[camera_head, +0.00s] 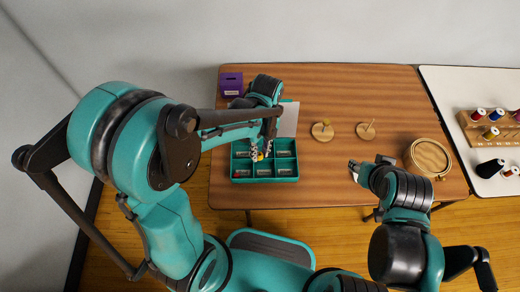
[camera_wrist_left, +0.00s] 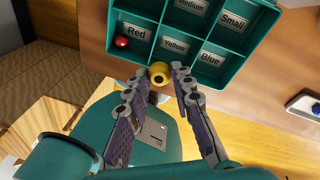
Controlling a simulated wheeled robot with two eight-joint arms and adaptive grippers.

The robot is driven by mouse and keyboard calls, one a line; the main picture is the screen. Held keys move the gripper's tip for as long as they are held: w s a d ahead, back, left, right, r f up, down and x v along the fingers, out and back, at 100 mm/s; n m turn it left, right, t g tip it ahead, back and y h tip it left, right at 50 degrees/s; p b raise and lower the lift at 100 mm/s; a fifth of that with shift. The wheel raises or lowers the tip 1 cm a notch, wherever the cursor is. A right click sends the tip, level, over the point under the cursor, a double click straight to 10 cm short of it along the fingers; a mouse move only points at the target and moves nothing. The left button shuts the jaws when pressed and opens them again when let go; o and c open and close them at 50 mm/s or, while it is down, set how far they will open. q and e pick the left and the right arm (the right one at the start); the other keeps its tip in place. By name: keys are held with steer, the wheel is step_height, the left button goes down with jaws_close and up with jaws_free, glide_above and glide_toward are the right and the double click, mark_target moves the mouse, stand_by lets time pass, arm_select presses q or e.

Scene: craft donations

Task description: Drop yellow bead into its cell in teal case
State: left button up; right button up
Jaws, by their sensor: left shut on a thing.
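The teal case (camera_head: 240,178) stands open near the table's front left, divided into cells. In the left wrist view, the teal case (camera_wrist_left: 109,32) shows cell labels Red, Yellow, Blue, Medium and Small. My left gripper (camera_head: 258,154) is over the case. In its wrist view, my left gripper (camera_wrist_left: 160,77) is shut on the yellow bead (camera_wrist_left: 160,72), which appears just in front of the Yellow label at the cell's near edge. Its height above the case is hard to tell. My right gripper (camera_head: 356,170) is over the table's front edge, apart from the case; its jaws are too small to read.
A red bead (camera_wrist_left: 122,42) lies in the Red cell. A purple box (camera_head: 231,84) stands at the back left. A white table (camera_head: 470,85) holds thread spools (camera_head: 478,114).

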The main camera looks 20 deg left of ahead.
arm_select(q)
step_height(320, 180, down, 2)
steer(key=shift+f+b, duration=0.1)
steer(key=shift+b, duration=0.4)
steer(key=o, duration=0.8)
steer(key=shift+r, duration=0.25)
steer(key=r, duration=0.4)
steer(key=w+r, duration=0.1)
steer(key=r, duration=0.2)
steer(key=w+r, duration=0.1)
steer(key=r, duration=0.3)
steer(key=shift+d+r, duration=0.2)
steer(key=shift+r, duration=0.1)
